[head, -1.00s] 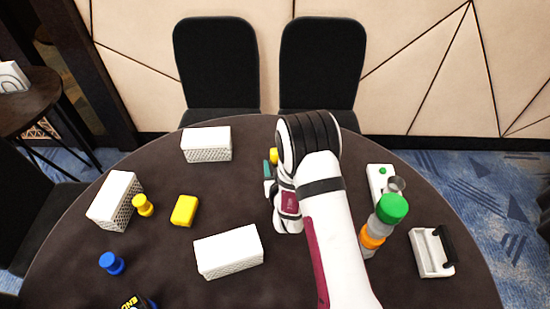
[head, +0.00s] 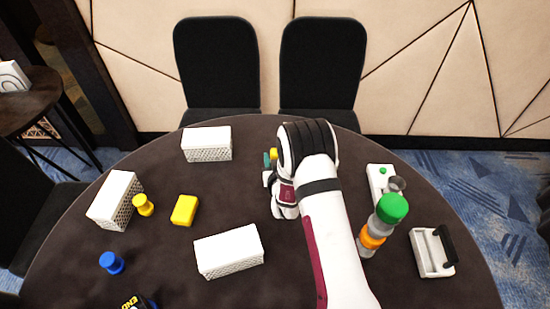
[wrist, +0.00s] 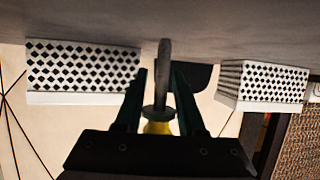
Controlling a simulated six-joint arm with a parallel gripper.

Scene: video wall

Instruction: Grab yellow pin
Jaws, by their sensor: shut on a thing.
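A yellow pin with a grey shaft and a grey collar shows between my fingers in the wrist view (wrist: 157,128). Only its yellow end shows in the head view (head: 274,153), at the far middle of the table. My gripper (head: 267,160) has dark green fingers, which also show in the wrist view (wrist: 160,76), and is shut on this pin. The shaft points toward the table surface at the top of the wrist view; I cannot tell whether it touches. Another yellow pin (head: 143,205) stands at the left beside a white block.
White perforated blocks stand at the back (head: 206,144), left (head: 112,202) and front middle (head: 229,252). A yellow block (head: 184,210), a blue pin (head: 111,263), a stack with a green top (head: 392,208) and a white tray (head: 424,254) are also on the round table (head: 300,275).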

